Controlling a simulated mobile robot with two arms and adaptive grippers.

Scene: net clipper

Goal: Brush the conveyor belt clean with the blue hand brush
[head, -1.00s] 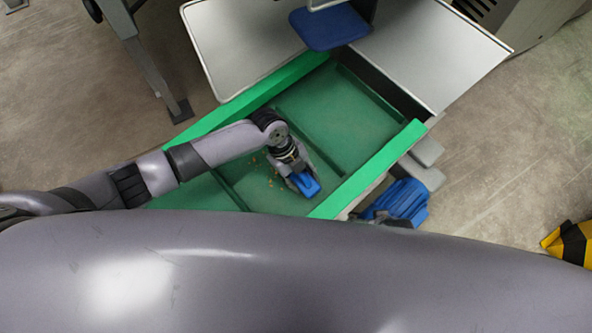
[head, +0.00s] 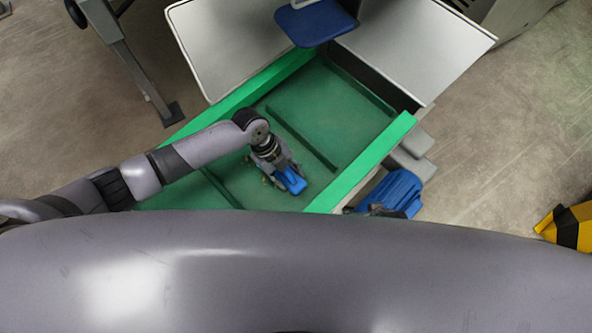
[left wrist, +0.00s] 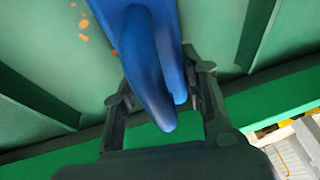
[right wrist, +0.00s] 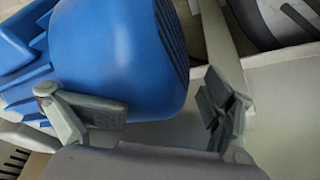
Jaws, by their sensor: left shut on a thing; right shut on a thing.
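The conveyor belt (head: 240,180) is green, with raised cross slats and bright green side walls. My left gripper (head: 272,166) is low over its near part, shut on the blue hand brush (head: 290,181). In the left wrist view, the brush's curved handle (left wrist: 148,60) lies between the fingers; its bristles are hidden. Orange crumbs (left wrist: 83,25) lie on the belt beside the brush. My right gripper (right wrist: 165,115) is beside the belt's right wall, its fingers wide apart at a blue ribbed housing (right wrist: 115,55). The actual contact there is unclear.
The blue housing (head: 400,188) stands just outside the right wall. Grey metal plates (head: 235,45) flank the belt's far end, with a blue pad (head: 315,22) above it. A yellow-black object (head: 570,226) is on the floor at right. The far belt section looks clear.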

